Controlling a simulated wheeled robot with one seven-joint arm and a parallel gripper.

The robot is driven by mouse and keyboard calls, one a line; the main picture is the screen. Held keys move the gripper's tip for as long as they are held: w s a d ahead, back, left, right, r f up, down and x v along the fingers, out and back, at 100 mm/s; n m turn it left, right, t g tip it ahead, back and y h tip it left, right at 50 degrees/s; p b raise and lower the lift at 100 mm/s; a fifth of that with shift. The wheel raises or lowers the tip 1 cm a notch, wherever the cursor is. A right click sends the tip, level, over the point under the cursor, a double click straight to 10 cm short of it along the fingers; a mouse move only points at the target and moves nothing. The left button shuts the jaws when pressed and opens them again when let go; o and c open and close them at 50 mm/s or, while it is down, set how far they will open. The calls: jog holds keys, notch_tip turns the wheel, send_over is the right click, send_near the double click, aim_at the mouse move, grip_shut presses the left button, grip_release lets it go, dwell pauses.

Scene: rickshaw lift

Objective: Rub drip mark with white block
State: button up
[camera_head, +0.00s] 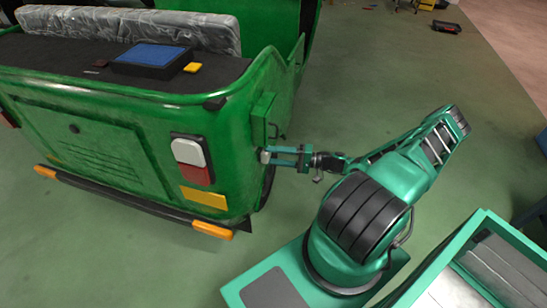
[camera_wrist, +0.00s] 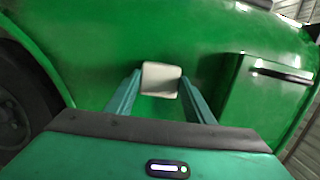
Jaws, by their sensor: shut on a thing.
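My gripper (camera_head: 272,156) is shut on a small white block (camera_wrist: 160,79), which sits between its two fingertips in the wrist view. The block is close in front of the green side panel of the rickshaw (camera_wrist: 120,35). I cannot tell whether it touches the panel. In the head view the gripper reaches left to the rickshaw's rear side, and the block is only a small pale spot at the fingertips. I cannot make out a drip mark; it may be hidden behind the block.
A raised green box (camera_wrist: 265,105) juts from the panel just right of the gripper. A dark wheel (camera_wrist: 20,100) is at the left. The floor behind my arm is mostly clear.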

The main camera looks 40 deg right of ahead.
jog(key=shift+w+a, duration=0.25)
jog(key=shift+w+d, duration=0.6)
jog(key=shift+d, duration=0.25)
jog(key=shift+w+d, duration=0.6)
jog(key=shift+d, duration=0.25)
jog(key=shift+s+a+r, duration=1.2)
jog(key=shift+a+r, duration=0.25)
jog(key=shift+a, duration=0.25)
jog(key=shift+w+d, duration=1.35)
jog(key=shift+d, duration=0.2)
jog(key=shift+s+d, duration=0.1)
jog(key=shift+s+a+v, duration=0.1)
jog(key=shift+v, duration=0.85)
jog(key=shift+s+a+v, duration=0.1)
jog(key=shift+s+v, duration=0.05)
jog(key=shift+v, duration=0.8)
jog(key=shift+s+a+v, duration=0.1)
jog(key=shift+a+v, duration=0.05)
jog(key=shift+v, duration=0.8)
